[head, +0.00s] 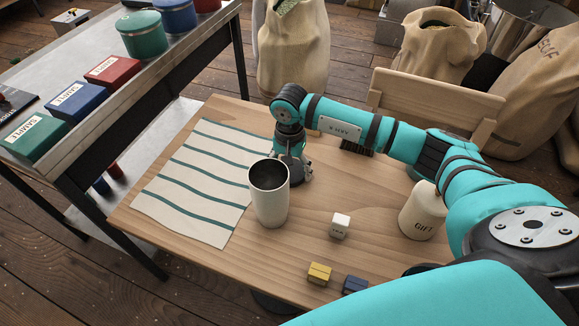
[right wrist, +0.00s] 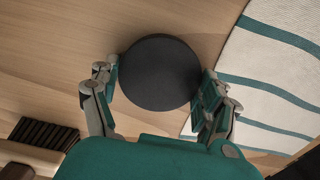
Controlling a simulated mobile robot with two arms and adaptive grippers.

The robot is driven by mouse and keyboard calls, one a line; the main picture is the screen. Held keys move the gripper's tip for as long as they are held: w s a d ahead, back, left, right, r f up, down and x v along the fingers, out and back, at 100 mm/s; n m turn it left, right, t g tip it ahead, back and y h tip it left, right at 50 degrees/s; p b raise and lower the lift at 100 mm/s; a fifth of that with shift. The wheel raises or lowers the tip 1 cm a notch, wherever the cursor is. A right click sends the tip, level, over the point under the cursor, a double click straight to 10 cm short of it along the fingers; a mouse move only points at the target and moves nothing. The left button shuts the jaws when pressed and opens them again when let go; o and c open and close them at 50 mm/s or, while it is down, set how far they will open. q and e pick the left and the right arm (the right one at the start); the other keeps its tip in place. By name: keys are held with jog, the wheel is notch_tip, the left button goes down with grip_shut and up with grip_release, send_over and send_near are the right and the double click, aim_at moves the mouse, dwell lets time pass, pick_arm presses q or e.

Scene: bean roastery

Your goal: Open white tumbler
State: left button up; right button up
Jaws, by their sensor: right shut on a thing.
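The white tumbler (head: 270,205) stands upright on the wooden table, near the striped cloth's right edge. Its top is open and its dark inside shows. My right gripper (head: 292,170) is just behind the tumbler, pointing down, and partly hidden by it. It is shut on a round black lid, seen from above between the two fingers in the right wrist view (right wrist: 160,72). The lid is off the tumbler, low over or on the table; I cannot tell whether it touches the wood. My left gripper is not in view.
A striped cloth (head: 190,185) covers the table's left part. A white cube (head: 340,226), a yellow block (head: 319,274), a blue block (head: 355,285) and a cream "GIFT" container (head: 422,212) stand to the right and front. A dark slotted piece (right wrist: 43,133) lies behind my arm.

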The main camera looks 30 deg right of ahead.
aim_at(290, 170)
jog(key=shift+a+f, duration=0.1)
jog(key=shift+f, duration=0.05)
jog(key=o, duration=1.2)
notch_tip(290, 170, up, 13)
jog(key=shift+f+b, duration=0.2)
jog(key=shift+b, duration=0.35)
